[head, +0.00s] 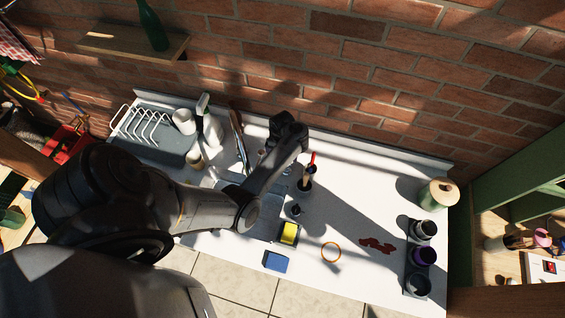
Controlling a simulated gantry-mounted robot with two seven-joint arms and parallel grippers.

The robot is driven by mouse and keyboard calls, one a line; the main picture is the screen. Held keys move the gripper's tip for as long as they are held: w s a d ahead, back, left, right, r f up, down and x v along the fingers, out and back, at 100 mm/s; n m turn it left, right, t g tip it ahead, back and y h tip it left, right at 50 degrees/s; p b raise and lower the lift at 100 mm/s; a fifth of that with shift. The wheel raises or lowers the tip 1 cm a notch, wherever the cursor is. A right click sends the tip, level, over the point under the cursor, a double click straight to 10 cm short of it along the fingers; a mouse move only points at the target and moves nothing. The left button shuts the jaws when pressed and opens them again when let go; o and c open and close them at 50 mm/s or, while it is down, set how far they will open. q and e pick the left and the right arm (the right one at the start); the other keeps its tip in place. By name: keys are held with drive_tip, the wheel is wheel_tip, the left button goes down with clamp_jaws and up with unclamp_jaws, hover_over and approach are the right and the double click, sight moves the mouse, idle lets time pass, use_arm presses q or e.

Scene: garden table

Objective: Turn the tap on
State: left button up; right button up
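My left arm comes in from the left and reaches over the white counter (345,215). Its dark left gripper (268,158) is at the back of the sink, near the rear ledge. Its fingers are mostly hidden by the wrist, so I cannot tell whether they are open or shut. The sink (268,217) shows only in part beneath the arm. My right gripper is not in view.
Left of the sink are a dish rack (150,130) and a spray bottle (211,128). A lidded green jar (438,194) and dark cups (424,256) stand right. The middle-right counter is mostly clear.

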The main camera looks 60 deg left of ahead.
use_arm(q)
wheel_tip(320, 180, down, 7)
drive_tip(key=shift+f+b, duration=0.1)
drive_tip(key=shift+b, duration=0.95)
drive_tip(key=shift+c, duration=0.3)
drive_tip(key=c, duration=0.7)
